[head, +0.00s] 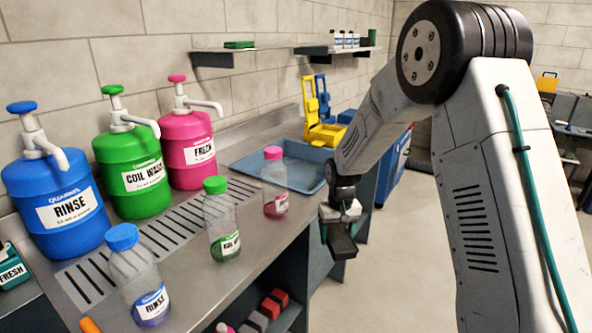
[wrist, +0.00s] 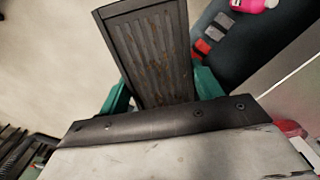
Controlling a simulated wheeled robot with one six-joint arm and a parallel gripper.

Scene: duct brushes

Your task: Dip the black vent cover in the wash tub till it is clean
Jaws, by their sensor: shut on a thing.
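The black vent cover (wrist: 150,55) is a ribbed dark plate with brownish specks on its face. In the wrist view my gripper (wrist: 160,90) has a teal finger on each side of it and is shut on it. In the head view the cover (head: 341,244) is a small dark piece below my gripper (head: 338,224), held in the air at the bench's right front edge. A shallow blue-grey tub (head: 304,168) lies on the bench behind and left of my gripper. The cover is apart from it.
Blue RINSE (head: 60,228), green COIL WASH (head: 118,192) and pink FRESH (head: 182,168) pump jugs stand along the wall. Three capped bottles stand near the front edge: blue-capped (head: 140,280), green-capped (head: 222,225), pink-capped (head: 273,187). A yellow wringer-like thing (head: 322,130) stands behind the tub.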

